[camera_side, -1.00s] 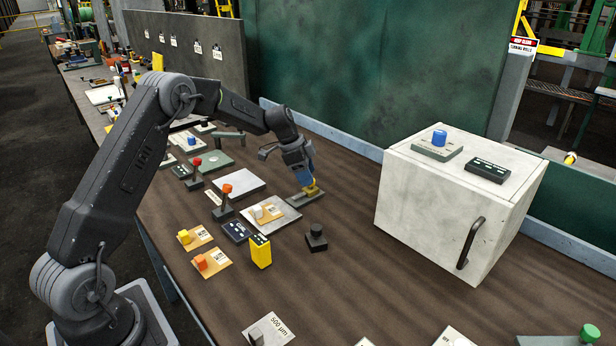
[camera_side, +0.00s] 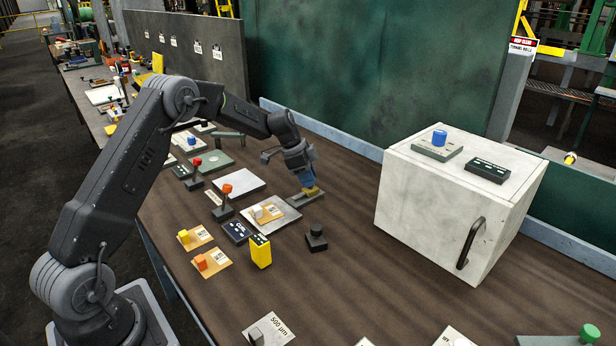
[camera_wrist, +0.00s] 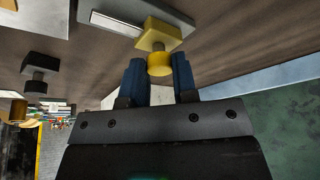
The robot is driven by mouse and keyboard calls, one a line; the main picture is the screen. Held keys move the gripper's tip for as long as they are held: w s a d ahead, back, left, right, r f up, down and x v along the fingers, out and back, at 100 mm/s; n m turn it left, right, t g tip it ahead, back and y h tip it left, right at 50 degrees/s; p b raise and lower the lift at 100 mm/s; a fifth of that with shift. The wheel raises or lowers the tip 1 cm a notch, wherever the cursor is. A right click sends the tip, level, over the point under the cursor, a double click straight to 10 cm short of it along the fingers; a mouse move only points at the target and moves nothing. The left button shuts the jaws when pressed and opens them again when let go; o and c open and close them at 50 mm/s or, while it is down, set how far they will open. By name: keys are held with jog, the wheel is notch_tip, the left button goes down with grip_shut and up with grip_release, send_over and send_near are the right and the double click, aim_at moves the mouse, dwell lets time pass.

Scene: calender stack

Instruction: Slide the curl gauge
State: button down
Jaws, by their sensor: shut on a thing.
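The curl gauge appears to be the low grey rail (camera_side: 301,200) with a yellow slider block (camera_side: 313,192) on it, on the bench beside the pale plate. In the wrist view the yellow block (camera_wrist: 160,35) sits on the grey rail (camera_wrist: 112,24), with a round yellow knob (camera_wrist: 159,66) sticking out from it. My gripper (camera_side: 308,185) is down at the slider, its blue fingers partly hiding the knob in the side view. In the wrist view my gripper (camera_wrist: 159,72) has one finger on each side of the knob and is shut on it.
A black knob on a base (camera_side: 316,238) stands just in front of the rail. A pale plate with an orange card (camera_side: 268,213) lies to its left. A large white box (camera_side: 430,205) stands to the right, with bare bench between. A grey panel (camera_side: 195,55) stands behind.

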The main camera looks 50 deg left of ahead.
jog(key=shift+s, duration=3.25)
jog(key=c, duration=0.9)
grip_release()
jog(key=v, duration=1.4)
